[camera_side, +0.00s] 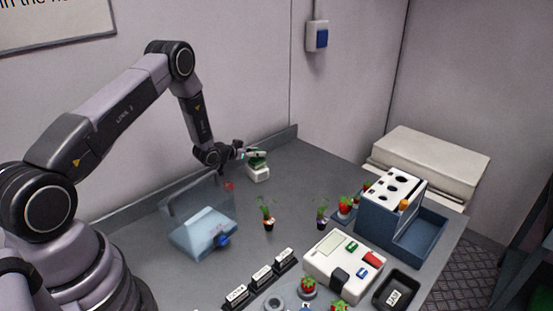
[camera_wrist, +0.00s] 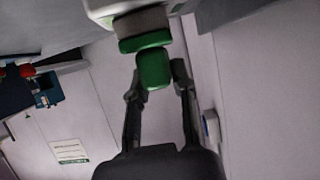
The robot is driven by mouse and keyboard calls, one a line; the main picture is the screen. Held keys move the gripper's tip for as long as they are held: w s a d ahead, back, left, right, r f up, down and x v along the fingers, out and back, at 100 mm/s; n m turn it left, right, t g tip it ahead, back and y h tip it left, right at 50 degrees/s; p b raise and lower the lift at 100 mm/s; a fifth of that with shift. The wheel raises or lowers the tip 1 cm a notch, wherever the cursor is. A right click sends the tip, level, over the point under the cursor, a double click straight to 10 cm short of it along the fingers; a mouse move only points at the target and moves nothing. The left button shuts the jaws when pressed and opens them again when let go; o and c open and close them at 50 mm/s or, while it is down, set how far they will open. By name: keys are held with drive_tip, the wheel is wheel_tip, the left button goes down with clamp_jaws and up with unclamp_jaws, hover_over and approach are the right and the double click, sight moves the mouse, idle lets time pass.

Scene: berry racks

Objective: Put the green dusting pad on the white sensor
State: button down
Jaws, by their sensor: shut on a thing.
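The green dusting pad (camera_wrist: 153,69) is between the fingertips of my gripper (camera_wrist: 157,80) in the wrist view. It has a green grip, a wider green plate and a grey layer on its far side. The white sensor (camera_wrist: 98,8) is just beyond the grey layer, partly cut off by the frame edge. In the side view my gripper (camera_side: 243,152) is at the back of the bench, shut on the pad (camera_side: 257,159). The pad is right over the white sensor (camera_side: 259,173). I cannot tell whether they touch.
A clear bin with a blue knob (camera_side: 203,232) stands left of the sensor. Two small potted plants (camera_side: 268,222) stand in front. A white device with coloured buttons (camera_side: 343,265), a blue rack (camera_side: 392,215) and a black tray (camera_side: 396,290) are at the right. Labelled black blocks (camera_side: 262,278) line the front.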

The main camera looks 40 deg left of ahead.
drive_tip(key=c, duration=0.9)
unclamp_jaws()
drive_tip(key=shift+c, duration=0.2)
drive_tip(key=shift+r, duration=0.1)
drive_tip(key=v, duration=1.1)
wheel_tip(320, 180, up, 13)
drive_tip(key=d+g+y, duration=0.1)
drive_tip(key=d+g, duration=0.1)
drive_tip(key=d, duration=0.1)
drive_tip(key=s+d+r+g+y, duration=0.1)
drive_tip(key=s+d+r, duration=0.2)
drive_tip(key=s+r, duration=0.15)
drive_tip(key=s+d+r+g, duration=0.1)
drive_tip(key=s+d+r, duration=0.15)
drive_tip(key=r, duration=0.35)
drive_tip(key=s+d+r+g, duration=0.1)
drive_tip(key=s+d+r, duration=0.1)
drive_tip(key=s, duration=0.6)
drive_tip(key=s+d+r+g+h, duration=0.1)
drive_tip(key=s+d, duration=0.3)
drive_tip(key=s, duration=0.4)
drive_tip(key=s+d+r+g+h, duration=0.1)
drive_tip(key=s+d+r, duration=0.1)
drive_tip(key=s, duration=0.6)
drive_tip(key=shift+s+d+r+g, duration=0.35)
drive_tip(key=shift+s+d+g, duration=0.05)
drive_tip(key=shift+d, duration=0.1)
